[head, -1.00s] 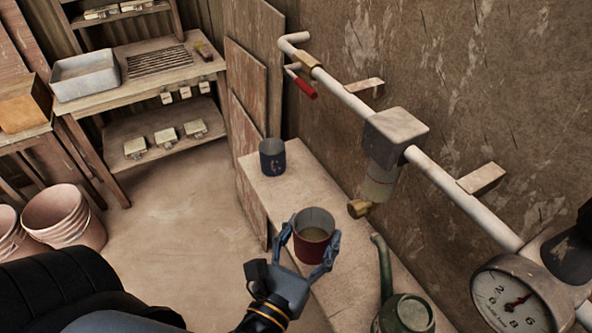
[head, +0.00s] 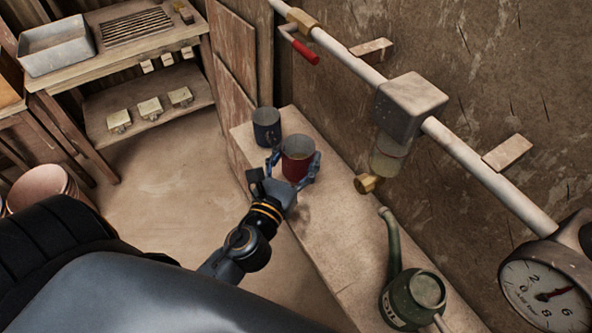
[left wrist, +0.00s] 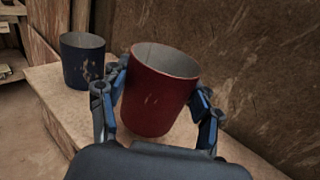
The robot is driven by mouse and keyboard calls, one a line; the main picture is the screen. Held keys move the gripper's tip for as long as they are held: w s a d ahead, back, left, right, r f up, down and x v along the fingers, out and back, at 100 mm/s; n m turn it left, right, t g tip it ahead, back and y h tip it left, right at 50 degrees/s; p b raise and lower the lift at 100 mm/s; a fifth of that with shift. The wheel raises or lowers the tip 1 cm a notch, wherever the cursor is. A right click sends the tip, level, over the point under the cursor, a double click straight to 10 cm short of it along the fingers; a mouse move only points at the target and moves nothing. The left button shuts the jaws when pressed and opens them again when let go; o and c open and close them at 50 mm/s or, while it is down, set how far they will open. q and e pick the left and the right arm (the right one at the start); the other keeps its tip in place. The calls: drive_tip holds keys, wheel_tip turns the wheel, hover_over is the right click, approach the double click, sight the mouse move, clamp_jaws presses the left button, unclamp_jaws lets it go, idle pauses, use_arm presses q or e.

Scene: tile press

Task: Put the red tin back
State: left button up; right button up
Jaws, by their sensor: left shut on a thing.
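In the left wrist view the red tin (left wrist: 158,92) stands between the blue fingers, tilted a little in the picture. It is over the bench; I cannot tell whether its base touches the top. A dark blue tin (head: 267,127) stands upright on the bench just beyond it, and also shows in the left wrist view (left wrist: 83,62). My right gripper is not in view.
The narrow bench (head: 335,225) runs along the wall. A green oil can (head: 412,298) stands at its near end. A pipe (head: 455,148) with a red-handled valve (head: 304,50) and a filter bowl (head: 388,157) overhangs the bench. The bench between can and red tin is clear.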

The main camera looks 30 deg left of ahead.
sight(301, 157)
use_arm(q)
drive_tip(key=shift+w+a+f, duration=0.2)
drive_tip(key=shift+w+f, duration=0.1)
drive_tip(key=shift+f, duration=0.15)
drive_tip(key=f+b, duration=0.2)
drive_tip(key=b, duration=0.1)
drive_tip(key=f+b, duration=0.1)
drive_tip(key=f, duration=0.1)
drive_tip(key=shift+w+a, duration=0.2)
drive_tip(key=shift+w, duration=0.05)
drive_tip(key=shift+r, duration=0.15)
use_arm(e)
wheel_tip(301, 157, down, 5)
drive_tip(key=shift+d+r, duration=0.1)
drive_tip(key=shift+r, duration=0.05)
use_arm(q)
drive_tip(key=o, duration=1.2)
